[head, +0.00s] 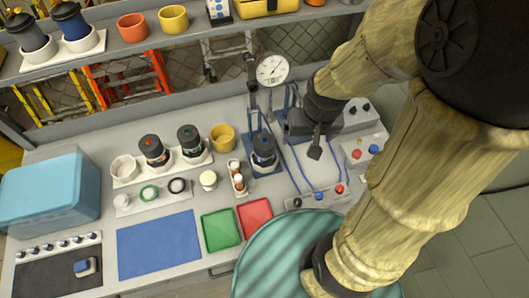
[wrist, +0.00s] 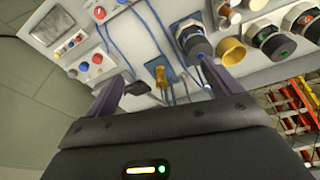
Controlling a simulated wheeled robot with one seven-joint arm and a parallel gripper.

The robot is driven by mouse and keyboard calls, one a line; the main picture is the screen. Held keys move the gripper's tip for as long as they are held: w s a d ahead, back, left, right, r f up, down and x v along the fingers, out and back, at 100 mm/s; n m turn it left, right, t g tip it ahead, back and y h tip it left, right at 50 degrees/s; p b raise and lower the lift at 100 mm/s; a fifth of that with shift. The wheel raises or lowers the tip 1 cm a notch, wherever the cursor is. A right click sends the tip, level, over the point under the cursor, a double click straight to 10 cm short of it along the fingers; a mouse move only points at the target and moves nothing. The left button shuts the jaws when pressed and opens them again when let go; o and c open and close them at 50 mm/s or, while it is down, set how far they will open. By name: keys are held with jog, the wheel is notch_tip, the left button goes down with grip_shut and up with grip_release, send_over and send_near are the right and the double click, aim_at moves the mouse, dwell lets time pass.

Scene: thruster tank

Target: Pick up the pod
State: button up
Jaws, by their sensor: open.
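Several dark, cylindrical pods are in view, and I cannot tell which one the task means. One with a blue mark (head: 263,149) stands upright in a blue stand on the bench; it also shows in the wrist view (wrist: 194,44). A red-marked pod (head: 153,150) and a green-marked pod (head: 190,138) stand on a white tray (head: 128,177) to its left. My gripper (head: 315,152) is above the bench, right of the blue-marked pod and apart from it. In the wrist view my gripper (wrist: 166,88) has its fingers spread, with nothing held between them.
A yellow cup (head: 222,138) stands left of the blue-marked pod. A round gauge (head: 272,70) rises behind it. Blue cables and a control box (head: 358,152) lie to the right. A blue mat (head: 158,244), green tray (head: 220,229) and red tray (head: 255,217) lie in front. A shelf (head: 110,52) runs above.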

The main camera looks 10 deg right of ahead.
jog(key=w+a+f+m+g, duration=0.1)
jog(key=w+a+f+m, duration=0.1)
jog(key=w+a+m, duration=0.3)
jog(key=g+p, duration=0.1)
send_over(266, 139)
jog(key=shift+f+m, duration=0.3)
jog(key=shift+f, duration=0.55)
notch_tip(266, 139, down, 12)
jog(key=p, duration=0.2)
jog(key=shift+r+p, duration=0.2)
jog(key=shift+p, duration=0.1)
jog(key=shift+f, duration=0.3)
